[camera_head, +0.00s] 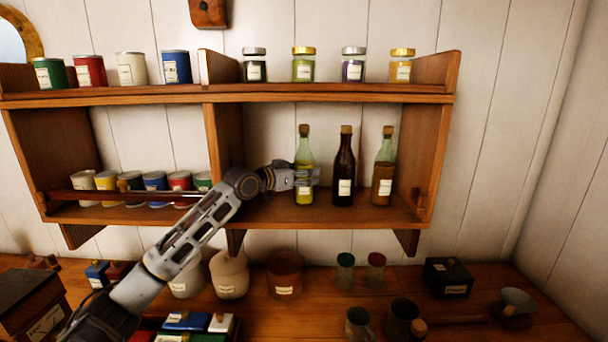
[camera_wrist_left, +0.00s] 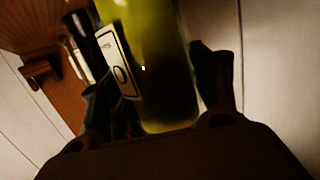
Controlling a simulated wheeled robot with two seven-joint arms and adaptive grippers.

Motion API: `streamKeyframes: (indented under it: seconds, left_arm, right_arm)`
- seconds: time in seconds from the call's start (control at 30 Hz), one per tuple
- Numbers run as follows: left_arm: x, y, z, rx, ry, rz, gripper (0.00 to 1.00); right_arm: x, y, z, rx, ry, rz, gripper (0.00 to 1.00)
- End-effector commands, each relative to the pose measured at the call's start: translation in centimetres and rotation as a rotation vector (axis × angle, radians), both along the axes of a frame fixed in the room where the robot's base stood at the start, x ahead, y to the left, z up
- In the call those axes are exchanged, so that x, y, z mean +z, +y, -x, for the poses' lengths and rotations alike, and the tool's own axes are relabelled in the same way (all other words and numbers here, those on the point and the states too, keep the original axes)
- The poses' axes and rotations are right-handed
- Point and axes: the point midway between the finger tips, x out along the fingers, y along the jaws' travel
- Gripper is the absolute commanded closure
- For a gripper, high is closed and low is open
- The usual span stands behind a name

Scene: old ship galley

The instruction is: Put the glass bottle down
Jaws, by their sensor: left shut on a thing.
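A glass bottle (camera_head: 304,158) with yellow-green contents, a cork and a white label stands upright at the lower shelf of the wall rack, left of two other bottles. My left gripper (camera_head: 306,177) reaches in from the left and is shut around its lower body. In the left wrist view the bottle (camera_wrist_left: 150,60) sits between the two dark fingers (camera_wrist_left: 160,95). Its base appears at or very near the shelf board (camera_head: 270,211); I cannot tell whether it touches. My right gripper is not in view.
A dark brown bottle (camera_head: 344,170) and a clear bottle with brown contents (camera_head: 383,175) stand close to the right. Several cans (camera_head: 155,182) sit behind a rail at left. Jars (camera_head: 303,66) line the upper shelf. The counter (camera_head: 325,305) below is crowded.

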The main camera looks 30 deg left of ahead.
Motion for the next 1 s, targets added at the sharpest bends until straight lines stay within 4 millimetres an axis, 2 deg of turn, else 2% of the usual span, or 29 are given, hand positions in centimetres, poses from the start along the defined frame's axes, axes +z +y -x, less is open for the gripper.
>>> streamKeyframes:
  seconds: [0.17, 0.2, 0.33, 0.8, 1.0]
  left_arm:
    - [0.0, 0.0, 0.0, 0.0, -0.006, 0.001, 0.88]
    - [-0.2, 0.0, 0.0, 0.0, 0.0, 0.0, 0.32]
    - [-0.2, 0.0, 0.0, 0.0, 0.0, 0.0, 0.16]
    - [0.1, 0.0, 0.0, 0.0, 0.0, 0.0, 0.16]
    - [0.0, 0.5, 1.0, 0.001, 0.001, 0.0, 0.16]
  right_arm:
    - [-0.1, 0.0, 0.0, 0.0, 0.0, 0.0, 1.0]
    - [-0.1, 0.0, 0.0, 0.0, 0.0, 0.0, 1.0]
    - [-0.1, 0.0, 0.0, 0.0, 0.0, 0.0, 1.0]
    - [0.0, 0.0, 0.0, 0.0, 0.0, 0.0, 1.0]
    - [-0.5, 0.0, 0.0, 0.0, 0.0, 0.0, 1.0]
